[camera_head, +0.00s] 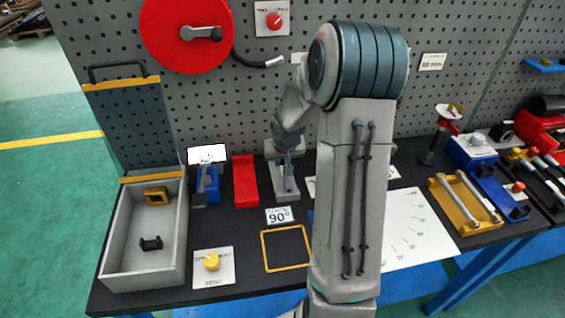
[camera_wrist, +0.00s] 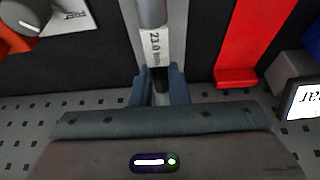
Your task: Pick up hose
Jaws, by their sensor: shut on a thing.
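A dark hose (camera_head: 250,62) hangs from the red reel (camera_head: 160,35) on the pegboard wall, its pale end pointing right. My gripper (camera_head: 288,143) is below and right of that end, in front of the wall and apart from it. In the wrist view my gripper (camera_wrist: 161,85) is shut around a narrow grey piece (camera_wrist: 152,12) with a white label reading about 23.0. This piece appears to stand on the grey base (camera_head: 285,186) on the table. The hose cannot be made out in the wrist view.
A red stand (camera_head: 245,182) and a blue holder (camera_head: 206,185) stand left of my gripper. An open grey box (camera_head: 112,240) is at the far left. A yellow square frame (camera_head: 264,250) lies in front. My arm hides part of the table's middle.

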